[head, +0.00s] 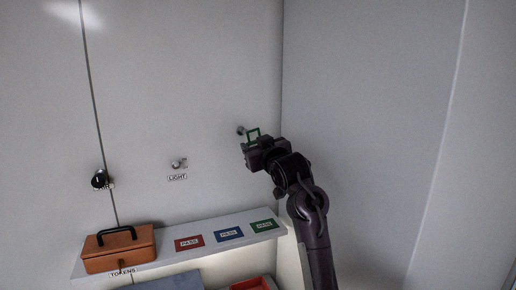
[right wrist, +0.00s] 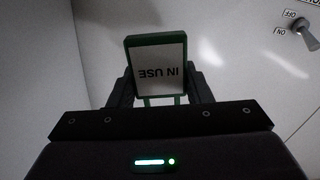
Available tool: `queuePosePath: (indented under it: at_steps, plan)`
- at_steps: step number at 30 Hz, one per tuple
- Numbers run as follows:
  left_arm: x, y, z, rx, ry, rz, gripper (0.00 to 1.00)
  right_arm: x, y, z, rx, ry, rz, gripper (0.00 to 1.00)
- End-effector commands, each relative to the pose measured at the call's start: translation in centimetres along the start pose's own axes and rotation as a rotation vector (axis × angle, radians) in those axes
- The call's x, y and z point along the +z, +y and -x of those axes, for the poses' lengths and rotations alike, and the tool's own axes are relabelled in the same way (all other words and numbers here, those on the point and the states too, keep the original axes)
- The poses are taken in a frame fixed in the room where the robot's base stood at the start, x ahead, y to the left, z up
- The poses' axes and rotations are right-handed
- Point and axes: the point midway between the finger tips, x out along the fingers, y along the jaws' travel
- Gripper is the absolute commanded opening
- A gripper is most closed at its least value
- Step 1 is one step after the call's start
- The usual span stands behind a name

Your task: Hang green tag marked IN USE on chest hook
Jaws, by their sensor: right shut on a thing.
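The green tag (head: 253,135) shows as a green frame at the tip of my right gripper (head: 250,148) in the head view. In the right wrist view the tag (right wrist: 157,66) has a white face reading IN USE, upside down, with a green border. It sits between the two fingers of my right gripper (right wrist: 160,88), which is shut on it. A small hook (head: 240,129) sticks out from the wall just left of the green frame. I cannot tell whether the tag touches the hook. My left gripper is not in view.
A shelf (head: 210,243) below carries red (head: 189,243), blue (head: 229,233) and green (head: 264,225) PASS cards. An orange-brown chest (head: 119,248) with a black handle stands at its left end. A LIGHT switch (head: 179,164) and a black knob (head: 100,179) are on the wall. A side wall stands close right.

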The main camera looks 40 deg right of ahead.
Motion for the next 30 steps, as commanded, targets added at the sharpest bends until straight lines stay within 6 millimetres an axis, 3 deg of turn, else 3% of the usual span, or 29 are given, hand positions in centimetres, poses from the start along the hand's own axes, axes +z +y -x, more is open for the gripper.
queuePosePath:
  at_steps: [30]
  plan:
    - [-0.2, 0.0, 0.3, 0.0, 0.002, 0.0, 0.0, 0.6, -0.1, -6.1, 0.0, -0.001, 0.0, 0.23]
